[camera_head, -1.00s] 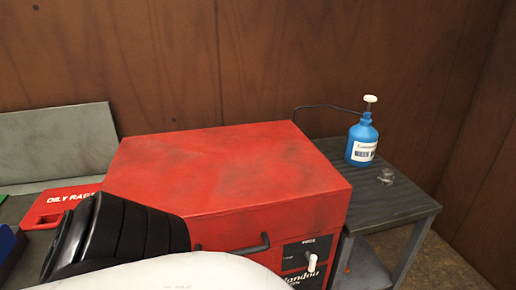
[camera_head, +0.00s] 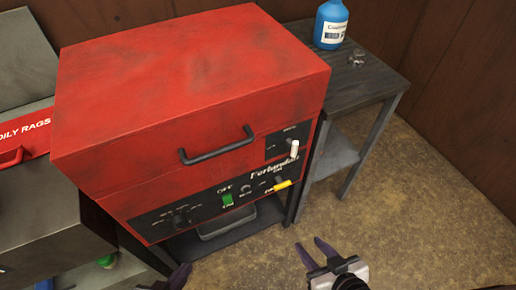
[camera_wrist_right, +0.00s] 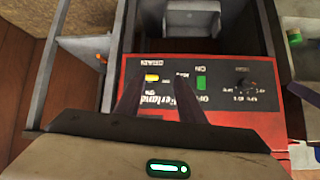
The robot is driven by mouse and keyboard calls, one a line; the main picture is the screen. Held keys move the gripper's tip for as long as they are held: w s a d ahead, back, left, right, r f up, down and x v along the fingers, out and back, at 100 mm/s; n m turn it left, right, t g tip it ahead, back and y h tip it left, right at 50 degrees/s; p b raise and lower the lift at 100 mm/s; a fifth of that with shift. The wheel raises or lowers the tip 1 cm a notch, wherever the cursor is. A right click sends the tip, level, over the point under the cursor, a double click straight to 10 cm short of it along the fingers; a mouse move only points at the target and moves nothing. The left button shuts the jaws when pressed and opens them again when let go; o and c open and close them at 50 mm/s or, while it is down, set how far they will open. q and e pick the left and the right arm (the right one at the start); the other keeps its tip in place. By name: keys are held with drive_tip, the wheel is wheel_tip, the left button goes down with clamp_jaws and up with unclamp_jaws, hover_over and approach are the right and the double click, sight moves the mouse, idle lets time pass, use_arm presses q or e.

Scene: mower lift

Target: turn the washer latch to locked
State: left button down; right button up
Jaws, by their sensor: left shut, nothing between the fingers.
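The red washer (camera_head: 190,90) has a closed lid with a dark bar handle (camera_head: 217,146). The white latch lever (camera_head: 294,149) stands roughly upright on a black plate (camera_head: 278,143) at the right of its front; I cannot read the plate's labels. My right gripper (camera_head: 309,253) is open and empty, below and apart from the latch, with its fingers spread in the right wrist view (camera_wrist_right: 158,100). The latch is not visible there. My left gripper (camera_head: 178,278) is shut and empty at the bottom edge, mostly cut off.
The lower panel has a yellow drain lever (camera_head: 282,185), a green switch (camera_head: 227,200) and knobs. A grey side table (camera_head: 370,80) holds a blue bottle (camera_head: 331,22) at the right. A red oily-rags can (camera_head: 22,142) is left. The floor at right is clear.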

drive_tip(key=w+r+t+b, duration=0.2)
drive_tip(key=w+r+t, duration=0.25)
drive_tip(key=w, duration=0.45)
drive_tip(key=t+b, duration=0.2)
drive_tip(key=t, duration=0.2)
approach(296, 149)
drive_tip(key=shift+g, duration=0.25)
drive_tip(key=w, duration=0.2)
drive_tip(key=w+a, duration=0.1)
drive_tip(key=w, duration=0.5)
drive_tip(key=shift+a+r+p, duration=0.1)
drive_tip(key=shift+a+p, duration=0.05)
drive_tip(key=shift+p, duration=0.15)
drive_tip(key=shift+w+a, duration=0.1)
drive_tip(key=shift+w, duration=0.35)
clamp_jaws()
